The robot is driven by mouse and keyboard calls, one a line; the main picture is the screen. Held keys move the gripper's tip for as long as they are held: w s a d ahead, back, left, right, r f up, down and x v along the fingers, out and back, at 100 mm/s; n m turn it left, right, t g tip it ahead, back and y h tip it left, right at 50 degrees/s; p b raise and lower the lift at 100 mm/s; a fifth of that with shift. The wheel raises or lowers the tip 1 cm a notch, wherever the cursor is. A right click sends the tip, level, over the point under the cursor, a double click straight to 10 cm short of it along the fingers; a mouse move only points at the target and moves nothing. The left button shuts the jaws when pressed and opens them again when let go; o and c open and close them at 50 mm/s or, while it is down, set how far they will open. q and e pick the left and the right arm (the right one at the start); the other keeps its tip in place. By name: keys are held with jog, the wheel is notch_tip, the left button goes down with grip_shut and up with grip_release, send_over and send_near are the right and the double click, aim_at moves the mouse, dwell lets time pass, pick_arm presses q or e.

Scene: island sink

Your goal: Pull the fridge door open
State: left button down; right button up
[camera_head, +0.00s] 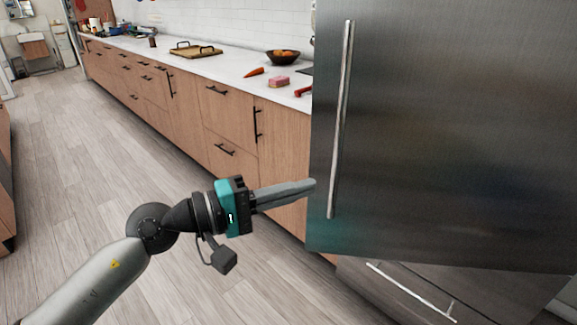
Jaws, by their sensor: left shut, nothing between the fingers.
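The fridge door (440,130) is a large dark steel panel on the right. It hangs over a steel drawer with its own bar handle, and I cannot tell for certain whether it stands ajar. A long, upright silver handle (341,120) runs near its left edge. My left gripper (314,185) is shut and empty. Its fingers point right, with the tips in front of the door's left edge and just left of the handle's lower part. I cannot tell whether the tips touch the door. My right gripper is not in view.
The lower steel drawer (400,285) sits under the door. A wooden counter run (225,105) stretches back to the left, with a bowl (283,57), a carrot (253,72) and a wooden tray (196,51) on top. The wooden floor (90,160) at left is clear.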

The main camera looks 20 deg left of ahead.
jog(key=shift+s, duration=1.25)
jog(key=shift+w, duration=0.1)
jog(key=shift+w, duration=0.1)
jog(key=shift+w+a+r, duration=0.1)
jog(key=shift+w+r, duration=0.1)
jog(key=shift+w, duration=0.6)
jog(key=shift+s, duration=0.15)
